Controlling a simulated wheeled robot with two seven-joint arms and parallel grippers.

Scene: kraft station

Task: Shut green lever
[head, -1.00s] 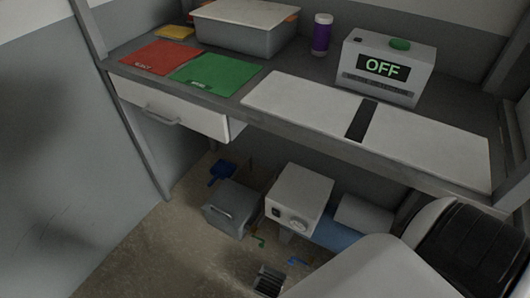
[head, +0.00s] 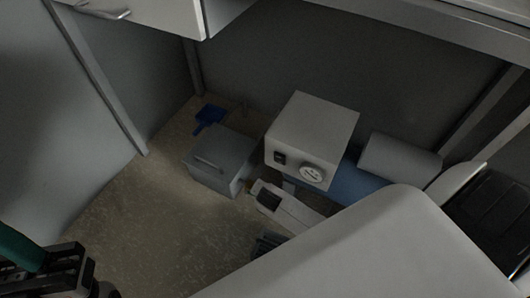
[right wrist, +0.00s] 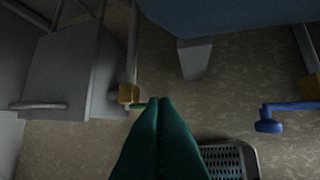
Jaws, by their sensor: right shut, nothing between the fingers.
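The green lever (right wrist: 140,105) shows as a short strip beside a brass valve (right wrist: 129,94) on a grey pipe in the right wrist view. It points across the pipe, and its right end is behind my fingertips. My right gripper (right wrist: 160,101) is shut and empty, its teal fingertips right at the lever; I cannot tell whether they touch it. In the head view, my right wrist (head: 288,206) hides the lever. My left gripper (head: 45,270) is at the bottom left, partly cut off, away from the valves; its opening is unclear.
A blue lever (right wrist: 287,110) on another brass valve (right wrist: 312,84) is to the right. A floor grate (right wrist: 228,161) lies close by. A grey box (head: 222,160), a blue scoop (head: 209,117) and a compressor with a white housing (head: 312,137) and blue tank (head: 350,186) are under the bench.

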